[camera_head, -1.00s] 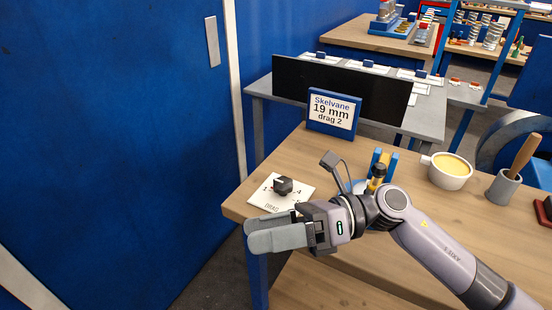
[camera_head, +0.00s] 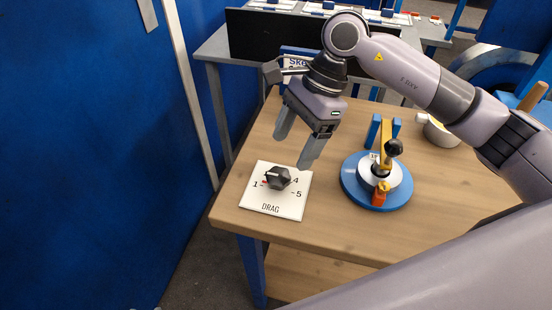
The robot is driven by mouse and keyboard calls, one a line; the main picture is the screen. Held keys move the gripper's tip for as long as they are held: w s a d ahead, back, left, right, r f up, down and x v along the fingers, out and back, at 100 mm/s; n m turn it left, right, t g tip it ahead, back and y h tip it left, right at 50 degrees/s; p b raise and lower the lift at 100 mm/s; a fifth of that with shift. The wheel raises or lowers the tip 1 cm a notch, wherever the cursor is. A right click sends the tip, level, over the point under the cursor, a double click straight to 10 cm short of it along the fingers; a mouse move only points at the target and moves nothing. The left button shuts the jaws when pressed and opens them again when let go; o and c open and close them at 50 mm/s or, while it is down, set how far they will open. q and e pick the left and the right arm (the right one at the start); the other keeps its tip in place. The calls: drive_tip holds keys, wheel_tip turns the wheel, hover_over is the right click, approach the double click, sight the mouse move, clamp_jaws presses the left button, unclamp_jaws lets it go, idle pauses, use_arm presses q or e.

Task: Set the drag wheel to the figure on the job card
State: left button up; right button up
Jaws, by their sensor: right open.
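The drag wheel is a black knob (camera_head: 278,177) on a white plate (camera_head: 272,207) marked DRAG, at the table's near left corner. The figures 1, 4 and 5 show around it; the knob hides others. A small red mark shows at its left side, near the 1; the exact setting is too small to tell. The job card (camera_head: 298,51) in its blue frame stands behind, mostly hidden by my right arm; only "Ske" is readable. My right gripper (camera_head: 294,150) is open and empty, pointing down, above and slightly behind the knob, apart from it. My left gripper is out of view.
A round blue base (camera_head: 350,187) with a yellow-and-orange device stands right of the plate. A cream bowl (camera_head: 440,132) and a wooden handle (camera_head: 533,97) are farther right. A blue wall (camera_head: 80,150) closes the left side. Bare tabletop lies in front of the blue base.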

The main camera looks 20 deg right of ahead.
sight(280, 175)
drive_tip(key=shift+p+x, duration=0.45)
drive_tip(key=shift+x, duration=2.75)
drive_tip(key=shift+s, duration=0.15)
drive_tip(key=c, duration=1)
drive_tip(key=shift+c, duration=0.2)
